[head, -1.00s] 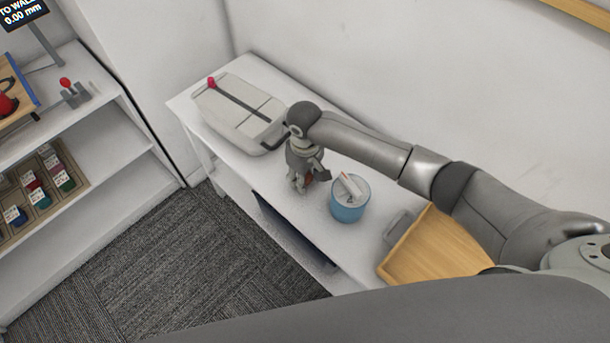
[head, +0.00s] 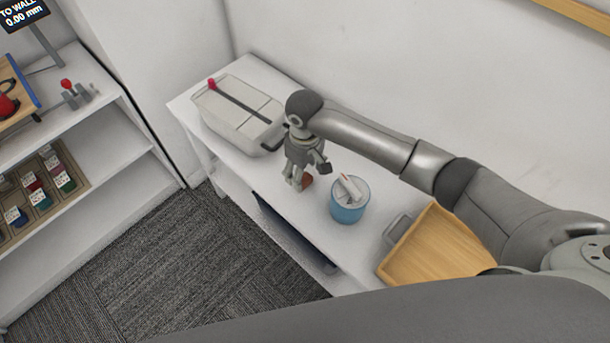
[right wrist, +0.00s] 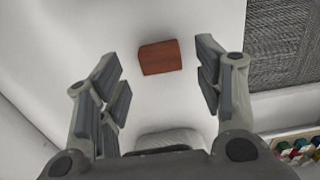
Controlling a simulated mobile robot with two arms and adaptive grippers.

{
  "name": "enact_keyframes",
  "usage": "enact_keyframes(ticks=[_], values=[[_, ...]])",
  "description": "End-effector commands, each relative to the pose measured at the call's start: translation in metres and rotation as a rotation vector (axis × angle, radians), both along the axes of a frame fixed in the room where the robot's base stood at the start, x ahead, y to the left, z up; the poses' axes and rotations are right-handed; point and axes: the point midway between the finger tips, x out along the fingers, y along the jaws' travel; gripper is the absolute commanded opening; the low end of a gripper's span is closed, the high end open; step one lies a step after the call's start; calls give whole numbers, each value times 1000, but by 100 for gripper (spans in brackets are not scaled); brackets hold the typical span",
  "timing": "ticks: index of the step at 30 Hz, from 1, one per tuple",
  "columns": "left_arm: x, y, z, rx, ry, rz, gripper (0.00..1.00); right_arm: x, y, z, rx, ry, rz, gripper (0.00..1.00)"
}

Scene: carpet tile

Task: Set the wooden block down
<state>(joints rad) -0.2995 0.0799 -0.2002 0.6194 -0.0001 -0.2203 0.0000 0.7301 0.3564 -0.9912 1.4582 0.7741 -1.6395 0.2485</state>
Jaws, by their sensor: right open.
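The wooden block (right wrist: 160,57) is reddish-brown and rests on the white table top (head: 270,185). In the head view the block (head: 306,181) shows beside my right gripper's fingers, partly hidden by them. My right gripper (head: 297,181) points down just above the table. In the right wrist view my right gripper (right wrist: 160,85) is open, with its fingers spread wide to either side and the block beyond the gap, clear of the fingers. My left gripper is not in view.
A blue tub (head: 348,208) with things in it stands right of the gripper. A wooden tray (head: 440,252) lies further right. A pale lidded case (head: 240,118) is at the left. A shelf unit (head: 75,190) stands across the carpet.

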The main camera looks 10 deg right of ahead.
Motion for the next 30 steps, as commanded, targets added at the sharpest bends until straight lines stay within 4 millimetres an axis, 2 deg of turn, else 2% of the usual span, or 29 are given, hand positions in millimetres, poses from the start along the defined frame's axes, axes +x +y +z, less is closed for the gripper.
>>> enact_keyframes(ticks=[1, 6, 12, 18, 30], values=[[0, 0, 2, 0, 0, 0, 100, 1, 1, 14, 3, -4, 0, 61], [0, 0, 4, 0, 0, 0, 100, 1, 1, 50, 2, -3, 0, 61], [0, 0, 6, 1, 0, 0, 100, 1, 0, 79, 1, -2, -1, 61], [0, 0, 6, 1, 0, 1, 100, 0, 0, 86, 1, 1, -1, 61], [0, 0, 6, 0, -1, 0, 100, 0, 0, 86, 0, 0, -1, 61]])
